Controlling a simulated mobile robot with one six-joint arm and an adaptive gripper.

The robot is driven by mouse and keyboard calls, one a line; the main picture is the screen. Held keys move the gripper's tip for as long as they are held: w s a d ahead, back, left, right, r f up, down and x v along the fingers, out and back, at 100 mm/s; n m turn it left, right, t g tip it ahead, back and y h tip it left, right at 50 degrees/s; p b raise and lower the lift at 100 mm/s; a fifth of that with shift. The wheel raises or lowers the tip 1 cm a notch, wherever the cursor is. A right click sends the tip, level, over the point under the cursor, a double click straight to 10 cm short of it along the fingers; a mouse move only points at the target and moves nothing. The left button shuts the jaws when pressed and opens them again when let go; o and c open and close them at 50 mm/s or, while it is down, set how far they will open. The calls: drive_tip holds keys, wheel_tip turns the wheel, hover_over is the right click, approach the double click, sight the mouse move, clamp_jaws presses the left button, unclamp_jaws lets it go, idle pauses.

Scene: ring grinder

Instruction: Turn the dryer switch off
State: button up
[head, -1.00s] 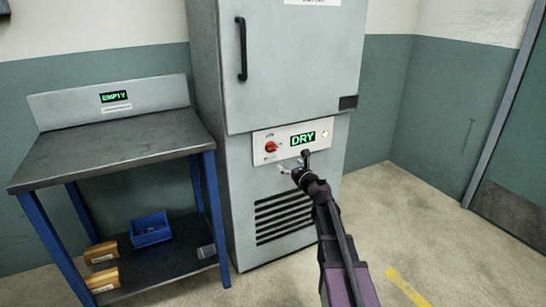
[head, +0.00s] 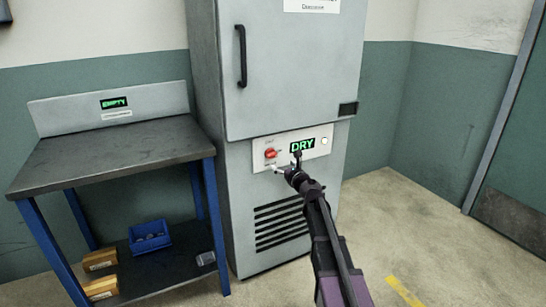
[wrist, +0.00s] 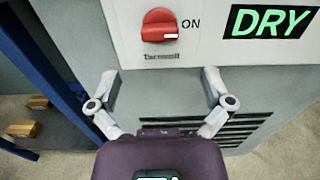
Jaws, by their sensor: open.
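The dryer (head: 285,80) is a tall grey cabinet with a white control panel (head: 316,133) below its door. The red rotary switch (head: 270,153) is at the left of that panel, beside a green DRY display (head: 303,144). In the wrist view the red switch (wrist: 159,26) shows a white mark at its lower right, near the word ON. My gripper (head: 285,165) is just below and in front of the panel. In the wrist view its two fingers (wrist: 160,90) are spread wide and empty, below the switch and apart from it.
A workbench (head: 110,155) with a blue frame and an EMPTY display (head: 114,103) stands left of the dryer. Its lower shelf holds a blue bin (head: 150,238) and cardboard boxes (head: 101,260). Vent slots (head: 280,225) lie below the panel. The floor at right is clear.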

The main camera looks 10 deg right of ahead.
sight(274, 156)
drive_tip(key=x, duration=0.9)
drive_tip(key=shift+c, duration=0.2)
drive_tip(key=c, duration=1.1)
